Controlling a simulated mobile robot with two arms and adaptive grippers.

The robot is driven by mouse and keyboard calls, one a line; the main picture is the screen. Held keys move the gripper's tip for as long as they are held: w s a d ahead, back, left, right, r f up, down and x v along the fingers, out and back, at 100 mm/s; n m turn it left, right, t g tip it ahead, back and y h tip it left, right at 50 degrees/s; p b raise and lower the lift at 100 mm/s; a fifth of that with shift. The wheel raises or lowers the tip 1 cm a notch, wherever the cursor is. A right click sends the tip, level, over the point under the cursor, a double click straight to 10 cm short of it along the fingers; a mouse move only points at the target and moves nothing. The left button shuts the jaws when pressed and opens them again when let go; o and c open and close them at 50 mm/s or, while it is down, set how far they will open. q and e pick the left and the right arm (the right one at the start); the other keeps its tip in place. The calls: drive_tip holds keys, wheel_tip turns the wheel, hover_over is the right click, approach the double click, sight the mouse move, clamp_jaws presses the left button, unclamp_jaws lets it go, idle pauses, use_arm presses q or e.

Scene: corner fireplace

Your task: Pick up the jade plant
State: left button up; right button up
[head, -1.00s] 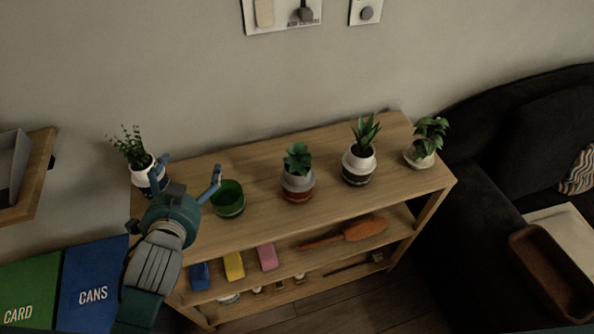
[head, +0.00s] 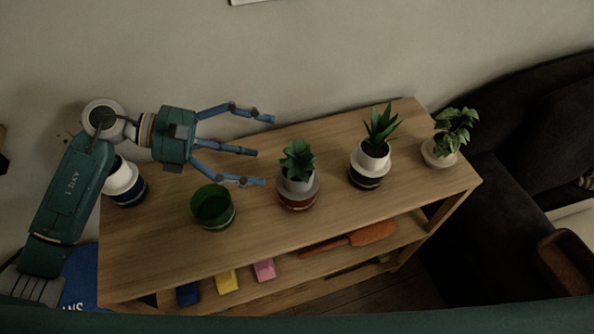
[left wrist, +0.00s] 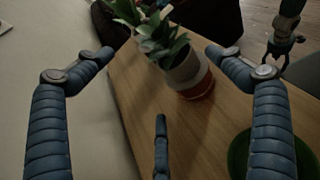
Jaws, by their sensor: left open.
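The plant that looks like the jade plant (head: 298,165) has thick green leaves and stands upright in a grey and red-brown pot, mid-shelf. In the left wrist view its leaves (left wrist: 158,30) and pot (left wrist: 188,75) show ahead, beyond the fingertips. My left gripper (head: 258,150) is open and empty, its three fingers pointing right toward the plant, just left of it and not visibly touching it. What looks like my right gripper (left wrist: 284,42) shows small at the top right of the left wrist view; its jaw state is unclear.
The wooden shelf (head: 270,240) also bears a green pot (head: 213,208) below my left gripper, a white and blue pot (head: 124,185) at left, a spiky plant (head: 375,150) and a leafy plant (head: 450,140) at right. The wall is behind; a dark sofa (head: 520,150) stands right.

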sight(290, 162)
use_arm(q)
drive_tip(key=p+x, duration=0.1)
drive_tip(key=x, duration=0.1)
drive_tip(key=p+x, duration=0.1)
drive_tip(key=x, duration=0.1)
drive_tip(key=s+p+x, duration=0.1)
drive_tip(key=x, duration=0.1)
drive_tip(key=shift+d+f, duration=0.3)
drive_tip(key=shift+f, duration=0.1)
drive_tip(key=shift+d+f, duration=0.25)
drive_tip(key=shift+d, duration=0.05)
drive_tip(key=shift+w, duration=0.1)
drive_tip(key=shift+a, duration=0.1)
drive_tip(key=shift+c, duration=0.5)
drive_tip(key=c, duration=0.6)
